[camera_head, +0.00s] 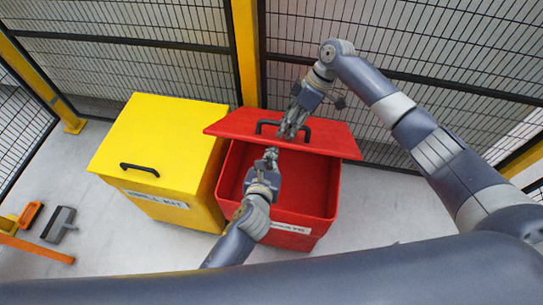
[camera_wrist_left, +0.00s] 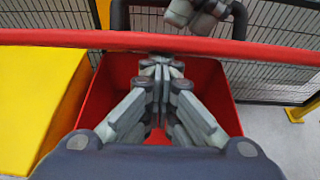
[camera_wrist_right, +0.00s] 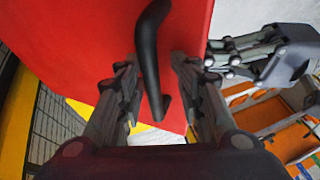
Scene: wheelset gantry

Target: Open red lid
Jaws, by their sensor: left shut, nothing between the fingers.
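The red lid (camera_head: 325,138) is raised and tilted above the red box (camera_head: 318,187), whose inside shows at the front. The lid's black handle (camera_wrist_right: 152,58) runs between the two spread fingers of my right gripper (camera_wrist_right: 154,66), with gaps seen on both sides. In the head view my right gripper (camera_head: 286,132) is over the lid at the handle. My left gripper (camera_wrist_left: 158,66) is shut and empty at the lid's front edge, in front of the open box. In the head view the left gripper (camera_head: 270,156) hides part of the box; contact with the lid cannot be told.
A closed yellow box (camera_head: 160,145) with a black handle stands directly left of the red box. A black mesh fence (camera_head: 400,50) with a yellow post (camera_head: 245,50) is close behind. Orange and grey items (camera_head: 58,224) lie on the floor at the left.

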